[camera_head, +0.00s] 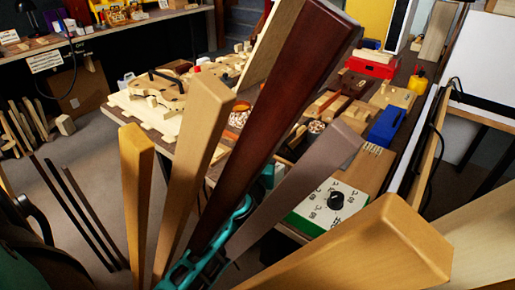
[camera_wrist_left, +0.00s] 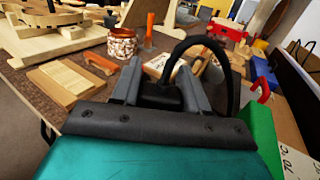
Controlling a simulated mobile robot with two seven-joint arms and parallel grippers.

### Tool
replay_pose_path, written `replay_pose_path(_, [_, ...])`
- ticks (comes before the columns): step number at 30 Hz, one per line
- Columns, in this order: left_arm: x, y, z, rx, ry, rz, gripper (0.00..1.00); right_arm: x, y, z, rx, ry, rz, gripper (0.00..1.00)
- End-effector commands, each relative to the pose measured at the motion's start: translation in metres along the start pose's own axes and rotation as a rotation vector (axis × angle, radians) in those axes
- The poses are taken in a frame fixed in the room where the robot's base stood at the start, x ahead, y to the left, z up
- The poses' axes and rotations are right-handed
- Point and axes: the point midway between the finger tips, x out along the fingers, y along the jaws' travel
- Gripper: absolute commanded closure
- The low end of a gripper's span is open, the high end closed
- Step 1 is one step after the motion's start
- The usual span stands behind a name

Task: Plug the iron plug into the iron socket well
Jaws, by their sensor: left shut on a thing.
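My left gripper (camera_wrist_left: 161,84) is shut on a black plug (camera_wrist_left: 160,97), seen in the left wrist view. A thick black cable rises from the plug and loops over to the right. The white and green control box (camera_head: 312,214) with a black knob stands on the bench in the head view. Its green side (camera_wrist_left: 262,128) shows close on the right in the left wrist view, with the plug apart from it. I cannot make out the socket well in either view. Long wooden bars hide my left gripper in the head view. My right gripper is not in view.
Large wooden bars (camera_head: 275,115) cross the near head view. On the bench are a red box (camera_head: 371,66), a blue case (camera_head: 387,126), wood blocks, a yellow bottle (camera_head: 418,80) and violin parts.

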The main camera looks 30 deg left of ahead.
Motion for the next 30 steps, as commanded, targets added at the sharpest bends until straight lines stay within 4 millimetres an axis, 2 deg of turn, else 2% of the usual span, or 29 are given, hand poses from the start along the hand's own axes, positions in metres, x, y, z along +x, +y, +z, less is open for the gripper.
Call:
replay_pose_path(26, [0.0,0.0,-0.022,0.001,0.0,-0.001,0.83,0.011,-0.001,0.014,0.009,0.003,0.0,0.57])
replay_pose_path(27, [0.0,0.0,-0.021,0.0,0.0,0.0,0.54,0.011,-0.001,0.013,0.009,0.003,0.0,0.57])
replay_pose_path(30, [0.0,0.0,-0.022,0.0,0.002,0.0,0.44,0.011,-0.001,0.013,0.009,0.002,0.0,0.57])
